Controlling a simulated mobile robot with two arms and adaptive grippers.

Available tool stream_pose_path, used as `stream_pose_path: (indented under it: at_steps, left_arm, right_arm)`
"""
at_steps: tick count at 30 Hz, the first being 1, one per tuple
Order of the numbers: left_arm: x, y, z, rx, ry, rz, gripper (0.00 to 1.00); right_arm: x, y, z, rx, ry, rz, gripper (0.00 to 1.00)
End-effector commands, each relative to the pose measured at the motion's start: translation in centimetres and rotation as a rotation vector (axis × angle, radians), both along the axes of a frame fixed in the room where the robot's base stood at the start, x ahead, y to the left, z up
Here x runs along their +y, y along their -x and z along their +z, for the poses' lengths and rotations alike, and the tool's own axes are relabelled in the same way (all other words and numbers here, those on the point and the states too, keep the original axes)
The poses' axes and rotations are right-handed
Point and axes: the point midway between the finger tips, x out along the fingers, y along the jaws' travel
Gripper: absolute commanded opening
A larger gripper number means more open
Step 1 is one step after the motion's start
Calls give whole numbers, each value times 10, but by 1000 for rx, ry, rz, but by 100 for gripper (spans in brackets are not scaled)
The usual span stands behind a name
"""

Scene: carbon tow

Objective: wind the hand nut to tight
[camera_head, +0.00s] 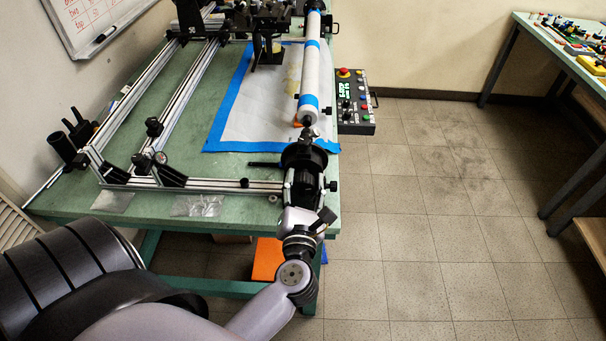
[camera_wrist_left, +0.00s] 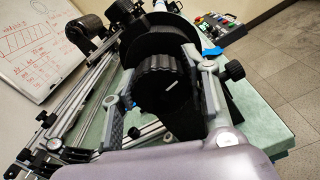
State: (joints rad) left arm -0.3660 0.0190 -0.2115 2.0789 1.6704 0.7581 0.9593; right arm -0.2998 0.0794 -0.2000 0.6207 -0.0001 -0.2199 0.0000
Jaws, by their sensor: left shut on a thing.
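The hand nut (camera_wrist_left: 162,85) is a black ribbed knob with a pale mark on its face, in the middle of the left wrist view. My left gripper (camera_head: 304,178) is at the near end of the winding rig in the head view. In the left wrist view its grey fingers (camera_wrist_left: 160,96) stand on both sides of the nut and are shut on it. In the head view the gripper largely hides the nut. A white tube (camera_head: 311,75) with blue bands lies beyond, in line with the nut. My right gripper is not in view.
The green table (camera_head: 60,200) carries an aluminium rail frame (camera_head: 190,186), a white sheet (camera_head: 245,110) edged with blue tape, and clear bags (camera_head: 197,206). A control box (camera_head: 356,103) hangs at the right edge. An orange box (camera_head: 268,258) stands below. Open floor lies to the right.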

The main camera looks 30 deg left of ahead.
Motion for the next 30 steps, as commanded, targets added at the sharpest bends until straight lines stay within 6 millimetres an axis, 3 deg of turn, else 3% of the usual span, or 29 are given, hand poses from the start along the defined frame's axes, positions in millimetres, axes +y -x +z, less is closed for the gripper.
stream_pose_path:
  at_steps: [9,28,29,30]
  left_arm:
    - [0,-1,3,81,-139,-1,15]
    - [0,-1,2,104,-181,-1,15]
    - [0,-1,2,104,-181,-1,44]
    - [0,-1,2,104,-181,-1,46]
  right_arm:
    - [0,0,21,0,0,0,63]
    - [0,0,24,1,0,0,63]
    - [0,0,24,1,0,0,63]
    - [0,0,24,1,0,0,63]
